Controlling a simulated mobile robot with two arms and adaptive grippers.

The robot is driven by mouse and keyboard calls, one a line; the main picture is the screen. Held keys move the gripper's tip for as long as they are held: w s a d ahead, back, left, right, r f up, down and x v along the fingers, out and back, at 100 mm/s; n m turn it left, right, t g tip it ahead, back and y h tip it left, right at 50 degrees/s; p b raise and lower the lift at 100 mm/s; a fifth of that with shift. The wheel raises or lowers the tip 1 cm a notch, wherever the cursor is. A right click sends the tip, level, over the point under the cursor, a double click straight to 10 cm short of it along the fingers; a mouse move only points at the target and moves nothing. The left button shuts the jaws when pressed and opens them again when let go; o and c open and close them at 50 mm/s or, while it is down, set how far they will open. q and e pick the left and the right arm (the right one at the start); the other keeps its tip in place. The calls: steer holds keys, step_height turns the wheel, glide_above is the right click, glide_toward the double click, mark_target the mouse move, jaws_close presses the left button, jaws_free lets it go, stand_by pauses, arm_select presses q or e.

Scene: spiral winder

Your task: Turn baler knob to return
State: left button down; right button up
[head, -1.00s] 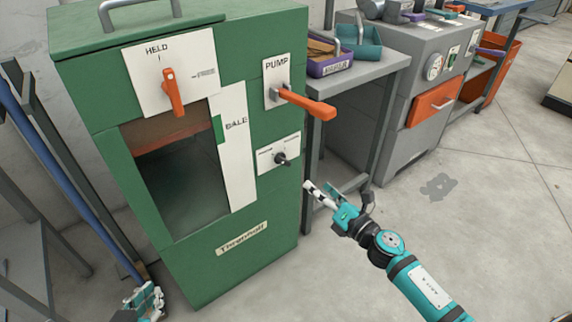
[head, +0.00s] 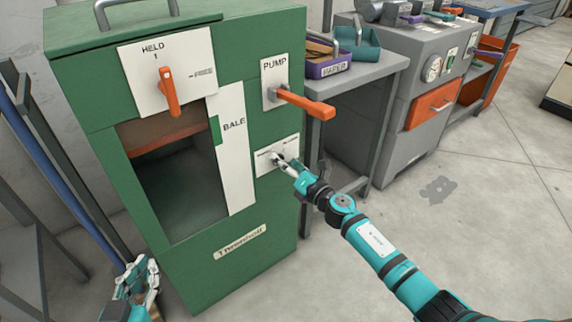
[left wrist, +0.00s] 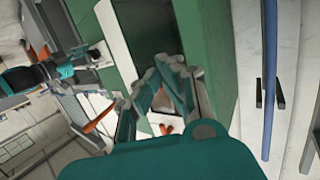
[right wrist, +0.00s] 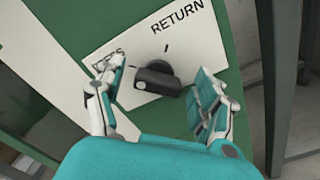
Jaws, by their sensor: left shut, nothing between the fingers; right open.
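The baler is a green cabinet (head: 185,270) on the left of the head view. Its black knob (right wrist: 157,79) sits on a white plate (right wrist: 172,28) in the right wrist view, with RETURN at upper right and a partly hidden word at left. The knob's grip is turned slantwise, away from the plate's centre mark. My right gripper (right wrist: 160,95) is open, with its fingers on either side of the knob; contact cannot be told. In the head view it covers most of the knob. My left gripper (head: 140,277) is shut and empty, low beside the cabinet's left side.
An orange pump lever (head: 305,104) sticks out above the knob plate. An orange handle (head: 170,92) is on the HELD plate. A grey table (head: 375,75) with a purple bin (head: 328,66) stands right of the baler.

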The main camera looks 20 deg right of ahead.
steer(key=c, duration=1.2)
steer(key=shift+o, duration=0.2)
